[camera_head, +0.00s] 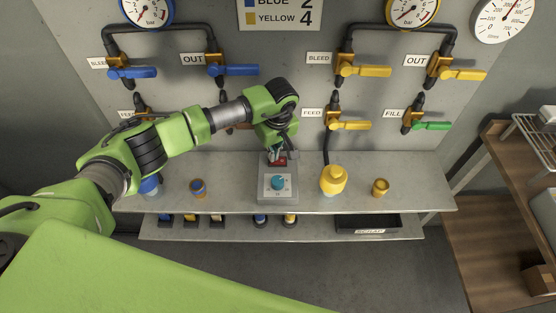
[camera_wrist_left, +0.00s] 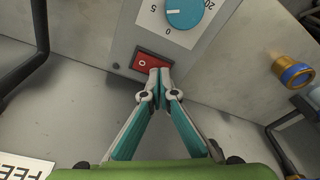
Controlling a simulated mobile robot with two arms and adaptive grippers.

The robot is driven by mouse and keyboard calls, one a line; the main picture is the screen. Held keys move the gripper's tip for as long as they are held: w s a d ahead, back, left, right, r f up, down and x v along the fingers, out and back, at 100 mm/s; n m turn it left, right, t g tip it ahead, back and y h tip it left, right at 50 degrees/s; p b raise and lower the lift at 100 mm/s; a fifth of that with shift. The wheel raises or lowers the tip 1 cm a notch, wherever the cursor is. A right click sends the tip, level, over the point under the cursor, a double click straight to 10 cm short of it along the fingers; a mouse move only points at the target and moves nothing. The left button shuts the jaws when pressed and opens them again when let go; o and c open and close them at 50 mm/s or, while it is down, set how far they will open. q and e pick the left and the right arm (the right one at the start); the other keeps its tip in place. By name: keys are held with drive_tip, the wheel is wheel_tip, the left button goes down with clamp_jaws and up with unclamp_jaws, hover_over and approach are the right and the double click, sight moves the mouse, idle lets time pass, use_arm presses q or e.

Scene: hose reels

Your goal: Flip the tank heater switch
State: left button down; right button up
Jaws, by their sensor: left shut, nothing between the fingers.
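The grey heater box (camera_head: 265,190) stands on the upper shelf, with a round teal dial (camera_head: 279,183) on its face. The dial also shows in the left wrist view (camera_wrist_left: 184,12). A red rocker switch (camera_wrist_left: 147,63) marked with an "O" sits beside the dial's plate. My left gripper (camera_head: 276,156) reaches down to the switch end of the box. In the left wrist view its fingertips (camera_wrist_left: 160,71) are together at the right part of the switch and hide some of it. Whether they touch it is hard to tell. My right gripper is out of view.
A yellow capped fitting (camera_head: 333,180) and a small yellow-brass one (camera_head: 380,187) stand to the right of the box. A blue-and-brass fitting (camera_head: 199,188) stands to its left. Valves with blue, yellow and green handles (camera_head: 431,126) line the wall panel. A black tray (camera_head: 368,224) is below.

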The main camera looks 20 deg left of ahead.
use_arm(q)
drive_tip(key=shift+f+b, duration=0.3)
drive_tip(key=shift+f, duration=0.05)
drive_tip(key=shift+r, duration=0.15)
drive_tip(key=shift+r+p, duration=1.8)
drive_tip(key=shift+r, duration=1.6)
